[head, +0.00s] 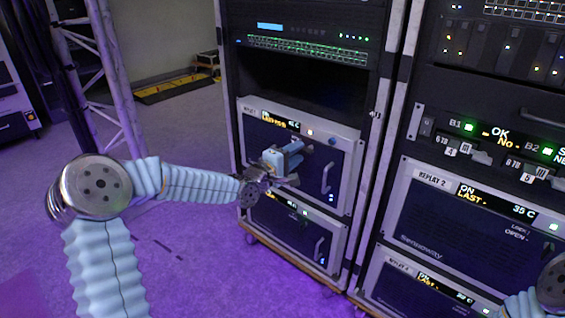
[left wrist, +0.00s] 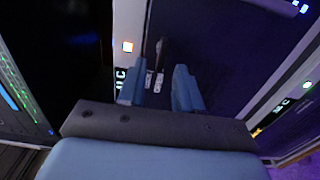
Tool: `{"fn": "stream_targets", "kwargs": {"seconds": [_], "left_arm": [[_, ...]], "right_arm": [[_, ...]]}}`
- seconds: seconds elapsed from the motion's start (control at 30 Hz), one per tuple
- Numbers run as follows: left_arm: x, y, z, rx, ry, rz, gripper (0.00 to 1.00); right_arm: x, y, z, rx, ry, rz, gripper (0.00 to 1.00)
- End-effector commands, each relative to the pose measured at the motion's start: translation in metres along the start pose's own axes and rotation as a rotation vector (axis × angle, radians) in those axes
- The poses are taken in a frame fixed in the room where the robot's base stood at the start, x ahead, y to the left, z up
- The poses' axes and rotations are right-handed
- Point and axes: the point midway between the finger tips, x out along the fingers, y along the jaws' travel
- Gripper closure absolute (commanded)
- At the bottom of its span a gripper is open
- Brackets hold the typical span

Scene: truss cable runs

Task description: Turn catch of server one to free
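Server one, the unit labelled REPLAY 1 (head: 336,147), sits in the left rack with a lit display and a vertical handle on its right. My left gripper (head: 300,153) is in front of its face. In the left wrist view the two blue fingers (left wrist: 159,90) stand apart with a gap between them. A dark catch lever (left wrist: 162,53) on the panel shows beyond the gap, beside two small white labels. I see no finger closed on it. In the head view the gripper largely hides the catch. My right gripper is out of the picture; only part of that arm shows at the lower right.
Another server (head: 285,232) sits directly below server one. The right rack holds REPLAY 2 (head: 470,225) and small levers above it. A lit switch unit (head: 305,50) is above server one, with a dark empty bay between. Open floor (head: 185,250) lies left of the racks.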

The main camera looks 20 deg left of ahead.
Motion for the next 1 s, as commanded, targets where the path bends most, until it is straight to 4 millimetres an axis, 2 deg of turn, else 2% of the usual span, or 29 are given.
{"fn": "stream_targets", "kwargs": {"seconds": [0.3,0.5,0.7,1.0], "left_arm": [[-0.074,0.0,-0.001,0.003,0.003,-0.003,0.66],[-0.112,0.001,-0.001,0.001,0.003,-0.003,0.66],[-0.127,0.0,0.001,-0.001,-0.001,-0.001,0.66],[-0.128,-0.001,0.001,-0.001,-0.001,-0.001,0.66]], "right_arm": [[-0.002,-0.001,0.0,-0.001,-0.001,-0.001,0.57],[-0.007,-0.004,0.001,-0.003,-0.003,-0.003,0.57],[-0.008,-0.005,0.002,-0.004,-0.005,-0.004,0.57],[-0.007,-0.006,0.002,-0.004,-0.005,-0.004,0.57]]}}
